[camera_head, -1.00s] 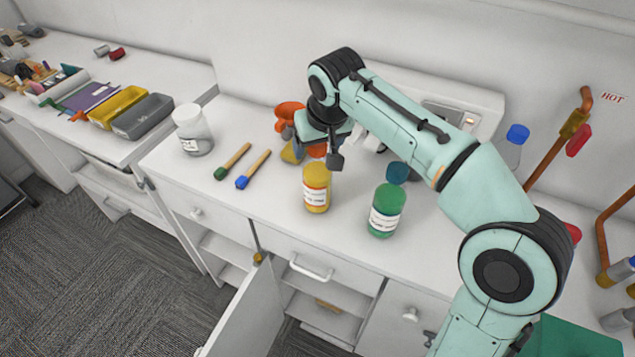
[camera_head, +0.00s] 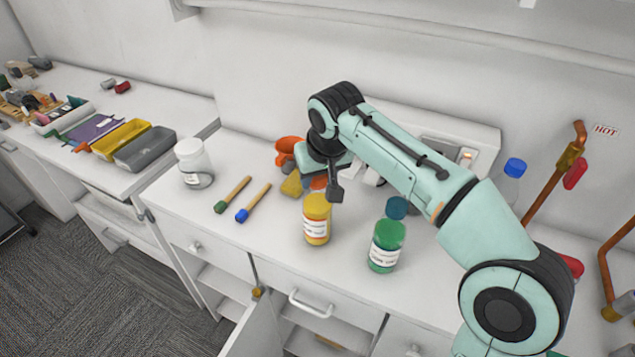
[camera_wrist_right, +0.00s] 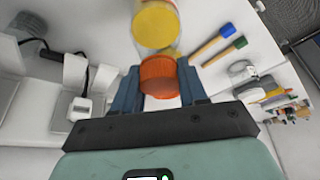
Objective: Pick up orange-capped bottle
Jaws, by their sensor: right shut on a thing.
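The orange-capped bottle shows its orange cap (camera_wrist_right: 160,77) between the two blue fingers in the right wrist view. Its body is mostly hidden there. In the head view a bit of the orange cap (camera_head: 319,183) shows behind the yellow bottle (camera_head: 317,222). My right gripper (camera_head: 322,184) points down over the counter and is shut on the orange cap; it also shows in the right wrist view (camera_wrist_right: 160,88). I cannot tell whether the bottle touches the counter. My left gripper is not in view.
The yellow-capped bottle (camera_wrist_right: 156,24) stands close to the held bottle. A green bottle (camera_head: 386,247) stands to the right, with a blue cap (camera_head: 396,207) behind it. Two wooden-handled tools (camera_head: 253,202) and a white jar (camera_head: 194,162) are left. The counter front left is clear.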

